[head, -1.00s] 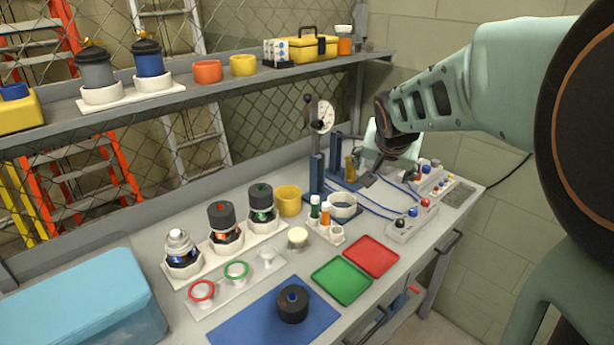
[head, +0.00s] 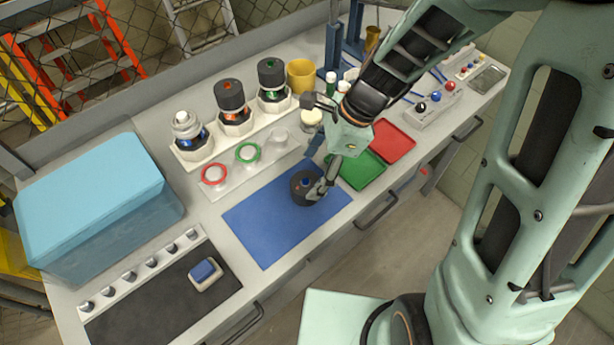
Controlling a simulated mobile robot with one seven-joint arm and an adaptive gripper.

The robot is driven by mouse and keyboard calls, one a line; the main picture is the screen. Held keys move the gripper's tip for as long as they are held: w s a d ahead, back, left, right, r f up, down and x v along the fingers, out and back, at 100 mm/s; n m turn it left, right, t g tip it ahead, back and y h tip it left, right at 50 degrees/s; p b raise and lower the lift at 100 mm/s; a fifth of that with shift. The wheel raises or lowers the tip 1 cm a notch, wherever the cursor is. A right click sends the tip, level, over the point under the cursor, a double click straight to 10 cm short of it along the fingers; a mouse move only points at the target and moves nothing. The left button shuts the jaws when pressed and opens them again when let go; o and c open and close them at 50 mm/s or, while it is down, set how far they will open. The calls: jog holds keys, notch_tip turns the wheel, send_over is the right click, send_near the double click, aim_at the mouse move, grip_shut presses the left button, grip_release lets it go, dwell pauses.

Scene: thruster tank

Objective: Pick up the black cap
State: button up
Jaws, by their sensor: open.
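The black cap (head: 303,189), a short dark cylinder with a blue mark on top, sits on the blue mat (head: 265,225). My gripper (head: 318,182) is open and points down at the cap. One dark finger shows at the cap's right side and overlaps its edge in the picture. I cannot tell whether it touches the cap. The other finger is not clearly seen.
Green (head: 360,169) and red (head: 392,141) trays lie right of the mat. A white rack (head: 205,148) with several jars, two dark-capped, stands behind. A blue bin (head: 95,195) is at left. A blue-and-white block (head: 205,273) rests on a dark mat at front left.

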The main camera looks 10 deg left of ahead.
aim_at(306, 181)
jog(key=shift+x, duration=2.8)
jog(key=c, duration=1.3)
jog(key=shift+r, duration=0.1)
jog(key=shift+c, duration=0.2)
